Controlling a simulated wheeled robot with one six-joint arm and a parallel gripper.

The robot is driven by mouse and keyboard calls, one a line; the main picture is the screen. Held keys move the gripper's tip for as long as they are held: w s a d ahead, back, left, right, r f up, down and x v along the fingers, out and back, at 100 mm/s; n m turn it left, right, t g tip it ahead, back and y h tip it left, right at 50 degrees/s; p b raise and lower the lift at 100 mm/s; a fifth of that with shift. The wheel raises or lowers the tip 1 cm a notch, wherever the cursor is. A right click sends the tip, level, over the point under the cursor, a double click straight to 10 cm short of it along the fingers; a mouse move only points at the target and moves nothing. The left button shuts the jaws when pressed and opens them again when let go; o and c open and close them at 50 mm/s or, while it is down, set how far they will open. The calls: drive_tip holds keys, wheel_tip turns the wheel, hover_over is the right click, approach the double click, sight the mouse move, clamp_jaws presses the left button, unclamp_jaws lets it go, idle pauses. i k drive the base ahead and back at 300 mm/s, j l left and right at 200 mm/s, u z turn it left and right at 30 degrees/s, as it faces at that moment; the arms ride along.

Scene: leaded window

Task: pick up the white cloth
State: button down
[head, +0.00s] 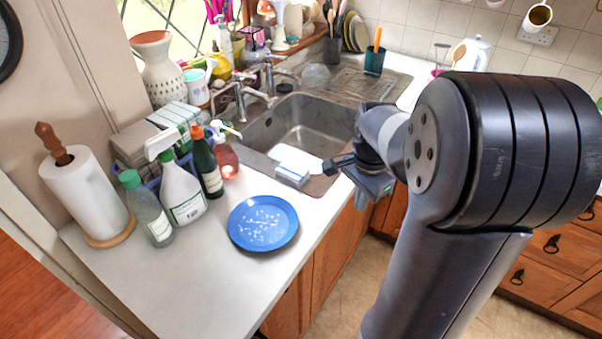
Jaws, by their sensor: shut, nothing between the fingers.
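A small white item that looks like the white cloth (297,156) lies at the front rim of the sink, close behind a pale blue-grey block (292,174). Its exact shape and edges are hard to tell at this size. My gripper (333,165) is to the right of it, near the sink's front right corner, with its dark fingers pointing left. The fingers are shut and empty, apart from the cloth. My arm hides part of the counter and cupboards on the right.
A blue plate (263,224) with white bits sits on the counter (190,275). Several bottles, including a white spray bottle (183,195), and a paper towel roll (85,195) stand at left. The sink (300,125) lies behind. The counter's near left is clear.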

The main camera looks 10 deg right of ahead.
sight(288, 171)
drive_tip(key=i+l+z, duration=0.1)
drive_tip(key=i+l, duration=0.25)
drive_tip(key=l, duration=0.15)
drive_tip(key=i+l+z, duration=0.1)
drive_tip(key=i+l, duration=0.25)
drive_tip(key=l, duration=0.1)
